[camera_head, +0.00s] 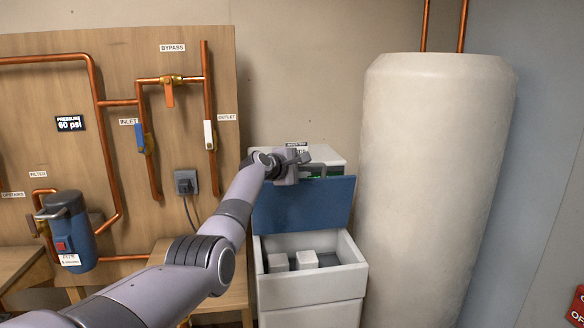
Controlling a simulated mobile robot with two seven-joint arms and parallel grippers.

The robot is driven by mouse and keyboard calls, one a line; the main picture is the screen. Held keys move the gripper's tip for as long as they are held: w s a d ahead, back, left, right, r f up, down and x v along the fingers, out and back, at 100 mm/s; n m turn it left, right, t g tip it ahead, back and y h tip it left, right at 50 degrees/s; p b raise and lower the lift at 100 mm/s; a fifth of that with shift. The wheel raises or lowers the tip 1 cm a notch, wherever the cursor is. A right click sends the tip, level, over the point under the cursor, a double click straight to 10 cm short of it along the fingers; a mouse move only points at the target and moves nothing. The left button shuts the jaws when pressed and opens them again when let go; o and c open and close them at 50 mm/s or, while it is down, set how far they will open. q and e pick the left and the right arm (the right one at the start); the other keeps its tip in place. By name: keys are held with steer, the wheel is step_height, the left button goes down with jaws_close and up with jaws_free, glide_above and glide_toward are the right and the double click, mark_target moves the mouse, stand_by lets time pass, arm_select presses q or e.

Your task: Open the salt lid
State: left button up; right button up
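The salt lid (303,207) is a blue panel standing raised, nearly upright, at the back of a white salt bin (312,290). The bin's mouth is uncovered, and a few pale blocks (307,260) show inside. My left gripper (312,164) is at the top edge of the lid, with its fingers pointing right and apart. Nothing shows held between them. I cannot tell whether it touches the lid. My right gripper is not in view.
A tall pale tank (435,180) stands close to the right of the bin. A wooden board (75,95) with copper pipes, valves and a blue filter canister (72,232) is at the left. A low wooden bench (228,292) stands left of the bin.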

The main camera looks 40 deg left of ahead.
arm_select(q)
steer(key=shift+s+d+r, duration=0.1)
steer(key=shift+s+d, duration=0.05)
steer(key=shift+s, duration=0.3)
steer(key=shift+v, duration=2.35)
